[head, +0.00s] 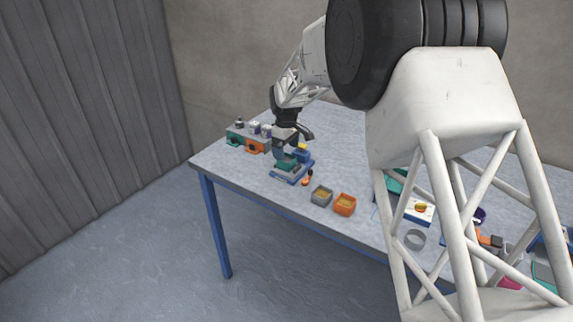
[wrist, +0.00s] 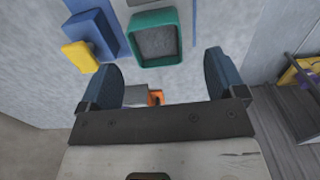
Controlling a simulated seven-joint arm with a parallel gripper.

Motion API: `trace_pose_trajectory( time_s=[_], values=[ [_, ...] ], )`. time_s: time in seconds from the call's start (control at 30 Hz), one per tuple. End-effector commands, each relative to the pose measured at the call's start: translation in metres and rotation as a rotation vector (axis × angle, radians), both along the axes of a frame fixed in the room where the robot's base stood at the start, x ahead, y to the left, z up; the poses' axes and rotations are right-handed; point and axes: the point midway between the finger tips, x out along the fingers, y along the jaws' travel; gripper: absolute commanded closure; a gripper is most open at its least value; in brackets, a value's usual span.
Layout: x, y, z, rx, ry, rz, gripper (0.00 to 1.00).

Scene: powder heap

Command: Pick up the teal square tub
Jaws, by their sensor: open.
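The teal square tub (wrist: 135,52) shows in the wrist view with grey powder in it. It stands just beyond the tips of my gripper (wrist: 163,64), between the lines of the two dark blue fingers and apart from them. In the head view the teal tub (head: 287,166) is partly hidden below my gripper (head: 286,148), on a blue and pale stand near the table's left end. My gripper is open and empty, above the tub.
A blue block with a yellow part (wrist: 80,56) stands close beside the tub. Teal and orange bins with jars (head: 254,127) are at the left end. More items crowd the right.

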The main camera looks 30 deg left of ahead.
Motion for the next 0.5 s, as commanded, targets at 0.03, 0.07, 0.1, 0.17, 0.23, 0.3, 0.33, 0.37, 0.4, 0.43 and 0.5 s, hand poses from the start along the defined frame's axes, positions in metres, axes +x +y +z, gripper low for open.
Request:
trace_pose_trajectory(
  time_s=[0.03,0.07,0.1,0.17,0.23,0.3,0.33,0.37,0.4,0.43,0.5],
  values=[
    [0.0,-0.0001,-0.0026,0.0,0.0,0.0,0.11],
    [0.0001,-0.0001,-0.0034,0.0,0.0,0.0,0.11],
    [0.0001,-0.0001,-0.004,0.0,0.0,0.0,0.11],
    [0.0001,-0.0001,-0.0041,0.0,0.0,0.0,0.11],
    [0.0001,-0.0001,-0.004,0.0,0.0,0.0,0.11],
    [0.0001,-0.0001,-0.0039,0.0,0.0,0.0,0.11],
    [0.0001,-0.0001,-0.0039,0.0,0.0,0.0,0.11],
    [0.0001,-0.0001,-0.004,0.0,0.0,0.0,0.11],
    [0.0001,-0.0001,-0.0046,0.0,0.0,0.0,0.11],
    [0.0002,-0.0001,-0.0054,0.0,0.0,0.0,0.11],
    [0.0005,-0.0003,-0.0087,-0.001,0.001,0.0,0.11]
  ],
)
